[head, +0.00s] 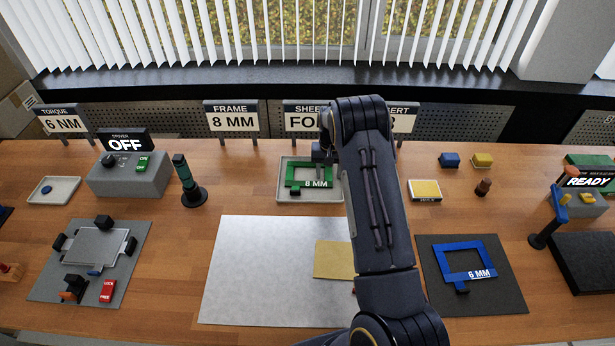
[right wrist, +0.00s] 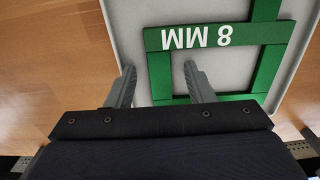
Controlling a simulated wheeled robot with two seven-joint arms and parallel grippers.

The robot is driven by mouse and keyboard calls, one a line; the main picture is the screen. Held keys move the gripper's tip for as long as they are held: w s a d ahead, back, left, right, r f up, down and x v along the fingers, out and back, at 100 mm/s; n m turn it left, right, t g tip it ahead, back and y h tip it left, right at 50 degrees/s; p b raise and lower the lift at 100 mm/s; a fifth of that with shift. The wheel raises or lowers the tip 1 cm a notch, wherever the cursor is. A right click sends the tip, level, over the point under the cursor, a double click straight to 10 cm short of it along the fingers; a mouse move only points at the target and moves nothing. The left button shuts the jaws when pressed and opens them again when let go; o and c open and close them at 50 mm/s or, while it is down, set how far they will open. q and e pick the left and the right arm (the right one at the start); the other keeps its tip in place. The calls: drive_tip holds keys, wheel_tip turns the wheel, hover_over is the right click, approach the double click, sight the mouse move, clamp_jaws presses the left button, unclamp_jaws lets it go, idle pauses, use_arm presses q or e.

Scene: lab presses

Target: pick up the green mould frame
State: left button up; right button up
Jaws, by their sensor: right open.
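The green mould frame (head: 296,183), marked 8 MM, lies flat in a light grey tray (head: 281,199) at the back middle of the bench. In the right wrist view the green frame (right wrist: 268,32) fills the upper middle, its label upside down. My right gripper (right wrist: 158,76) is open, with one side bar of the frame between its two fingers in the picture. One finger shows over the tray floor, the other over the frame's opening. I cannot tell how far the fingertips are above the tray. In the head view my right arm hides the tray's right part. My left gripper is out of view.
A blue 6 MM frame (head: 476,246) lies on a dark mat (head: 510,299) at the right. A pale metal sheet (head: 250,270) with a tan square (head: 332,260) lies in front of the tray. A dark green-topped post (head: 187,178) stands left. Signs stand behind.

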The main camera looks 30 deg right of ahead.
drive_tip(key=shift+f, duration=0.15)
drive_tip(key=shift+c, duration=0.5)
clamp_jaws()
